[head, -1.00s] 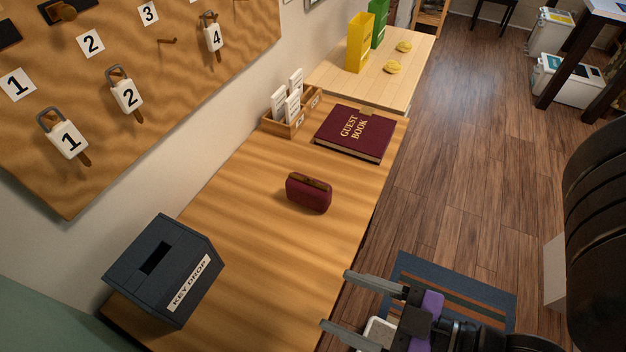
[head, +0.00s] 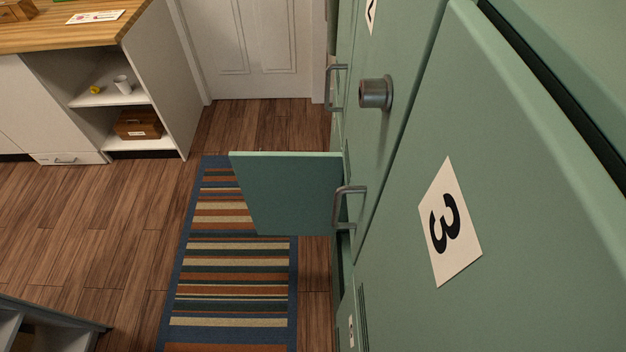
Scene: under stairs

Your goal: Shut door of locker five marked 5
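A bank of green lockers (head: 540,190) fills the right side of the head view. One small locker door (head: 290,192) stands open, jutting out to the left from the bank above the striped rug. I see no number on the side of it that shows, so I cannot tell whether it is door 5. A card marked 3 (head: 450,222) is on the near locker door, which looks shut. A small card (head: 351,331) low on the bank is too edge-on to read. My gripper is not in view.
A striped rug (head: 230,290) lies on the wood floor under the open door. A white shelf unit (head: 165,90) with a wooden top stands at the back left. A white door (head: 250,50) is at the back.

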